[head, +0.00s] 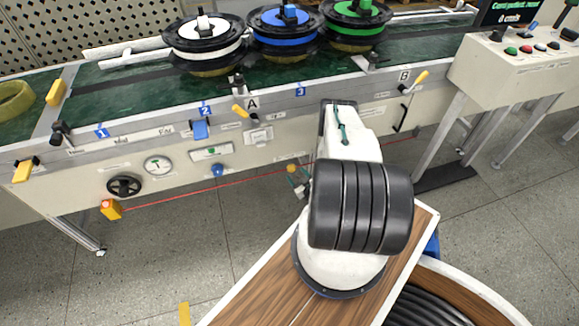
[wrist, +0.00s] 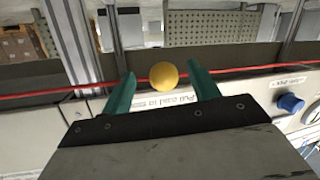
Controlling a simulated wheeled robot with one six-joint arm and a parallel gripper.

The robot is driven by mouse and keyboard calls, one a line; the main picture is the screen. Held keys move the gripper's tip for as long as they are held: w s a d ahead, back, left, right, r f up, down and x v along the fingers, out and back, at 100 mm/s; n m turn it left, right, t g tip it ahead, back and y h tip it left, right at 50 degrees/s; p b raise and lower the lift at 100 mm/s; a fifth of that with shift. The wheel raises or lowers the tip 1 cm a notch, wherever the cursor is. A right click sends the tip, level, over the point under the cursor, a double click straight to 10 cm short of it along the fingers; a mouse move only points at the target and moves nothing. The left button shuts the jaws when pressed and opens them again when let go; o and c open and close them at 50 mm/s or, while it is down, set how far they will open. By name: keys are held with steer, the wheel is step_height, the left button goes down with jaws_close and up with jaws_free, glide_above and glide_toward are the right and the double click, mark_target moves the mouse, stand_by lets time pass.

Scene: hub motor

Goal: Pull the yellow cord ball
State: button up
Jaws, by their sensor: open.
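The yellow cord ball (wrist: 164,76) hangs on a taut red cord (wrist: 245,70) in the wrist view. My gripper (wrist: 161,70) is open, with one green finger on each side of the ball. Gaps show between the ball and both fingers, and neither finger is seen touching it. In the head view the small ball (head: 291,168) sits on the red cord (head: 200,188), just beyond the end of my arm. The gripper there is mostly hidden behind my arm.
The red cord runs along the conveyor's front panel (head: 75,190) from an orange switch box (head: 110,208). A blue knob (head: 217,170) sticks out nearby. Black hubs (head: 205,50) stand on the green belt above. A control console (head: 515,65) is at the right. Floor at the left is clear.

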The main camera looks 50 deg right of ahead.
mark_target(290, 165)
steer(key=w, duration=0.2)
steer(key=w+d+r+t, duration=0.1)
steer(key=w, duration=0.1)
steer(key=w+t, duration=0.1)
steer(key=w, duration=0.1)
steer(key=shift+d+r+h, duration=0.2)
steer(key=shift+d+h, duration=0.15)
steer(key=shift+h, duration=0.05)
